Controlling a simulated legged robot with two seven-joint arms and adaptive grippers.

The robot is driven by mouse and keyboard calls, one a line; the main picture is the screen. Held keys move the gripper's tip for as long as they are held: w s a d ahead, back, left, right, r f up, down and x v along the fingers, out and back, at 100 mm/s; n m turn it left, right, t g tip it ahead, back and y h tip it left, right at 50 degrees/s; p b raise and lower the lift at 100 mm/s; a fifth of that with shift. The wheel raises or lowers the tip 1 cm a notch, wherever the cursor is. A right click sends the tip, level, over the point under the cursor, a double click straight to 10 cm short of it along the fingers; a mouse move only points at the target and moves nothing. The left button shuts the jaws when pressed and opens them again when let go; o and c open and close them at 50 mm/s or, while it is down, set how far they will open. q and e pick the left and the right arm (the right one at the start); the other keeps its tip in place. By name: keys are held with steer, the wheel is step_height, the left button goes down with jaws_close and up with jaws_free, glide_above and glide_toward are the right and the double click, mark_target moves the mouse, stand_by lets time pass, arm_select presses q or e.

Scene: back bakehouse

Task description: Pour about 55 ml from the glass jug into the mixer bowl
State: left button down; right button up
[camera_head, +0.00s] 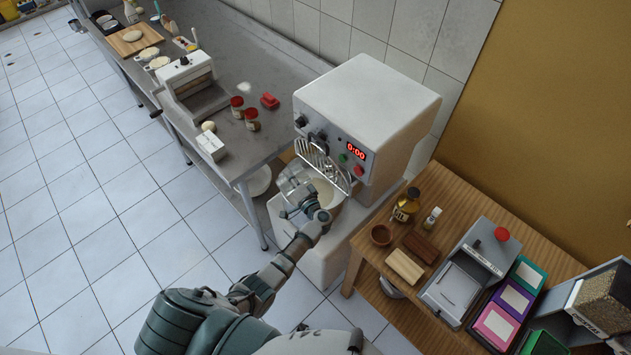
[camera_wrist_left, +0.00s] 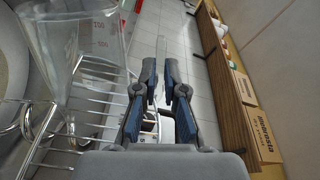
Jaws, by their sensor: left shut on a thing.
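The clear glass jug (camera_head: 293,181) is at the left side of the mixer bowl (camera_head: 333,205), by the wire guard (camera_head: 322,163). My left gripper (camera_head: 307,206) is shut on the jug, apparently by its handle, and holds it up at the bowl. In the left wrist view the jug (camera_wrist_left: 75,35) fills the upper left and shows red markings. My left gripper's fingers (camera_wrist_left: 160,80) stand around a thin clear strip there. The bowl's rim (camera_wrist_left: 12,75) is at the left edge. I cannot make out the liquid level or any stream. My right gripper is out of view.
The white mixer (camera_head: 365,110) stands behind the bowl, its display reading 0:00. A steel bench (camera_head: 225,70) with jars and a box is left. A wooden table (camera_head: 445,195) with bottles, blocks and a scale-like device is right. Tiled floor (camera_head: 110,220) is clear.

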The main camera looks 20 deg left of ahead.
mark_target(282, 189)
arm_select(q)
steer(key=shift+w+d, duration=0.15)
steer(key=shift+w, duration=0.1)
steer(key=shift+s+a+f+n+b, duration=0.15)
steer(key=shift+s+a+n+b, duration=0.5)
steer(key=shift+s+n, duration=0.35)
steer(key=shift+s+b, duration=0.1)
steer(key=shift+b, duration=0.25)
steer(key=shift+a+n, duration=0.1)
steer(key=shift+n, duration=0.2)
steer(key=n+b, duration=0.1)
steer(key=b, duration=0.2)
steer(key=s+a+f+n+b, duration=0.1)
steer(key=b, duration=0.2)
steer(key=shift+s+f+b, duration=0.1)
steer(key=shift+f+b, duration=0.15)
steer(key=shift+b, duration=0.15)
steer(key=shift+n+b, duration=0.4)
steer(key=shift+r, duration=0.1)
